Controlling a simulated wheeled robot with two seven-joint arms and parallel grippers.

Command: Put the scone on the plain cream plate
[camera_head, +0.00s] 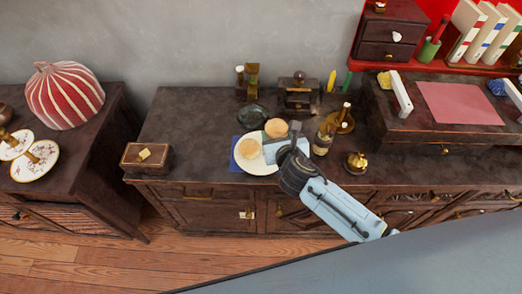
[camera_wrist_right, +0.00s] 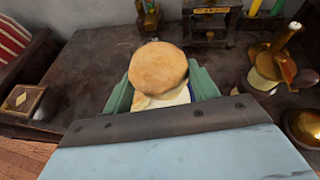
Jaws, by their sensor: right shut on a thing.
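The cream plate (camera_head: 257,168) lies on a blue mat (camera_head: 236,164) on the dark sideboard. A round golden bun or scone (camera_head: 249,148) is over the plate's left part. A second scone (camera_head: 276,127) shows at the far end of my right gripper (camera_head: 281,138), above the plate's back right edge. In the right wrist view my right gripper (camera_wrist_right: 161,88) has green fingers on both sides of one scone (camera_wrist_right: 158,67) and is shut on it. A bit of the pale plate (camera_wrist_right: 170,98) shows below that scone; the rest is hidden. My left gripper is not in view.
A dark green dish (camera_head: 252,117) lies behind the plate. A bottle (camera_head: 322,141), a brass candle holder (camera_head: 341,122) and a brass bell-like piece (camera_head: 356,162) stand to the right. A wooden box (camera_head: 146,157) sits left, with bare sideboard between.

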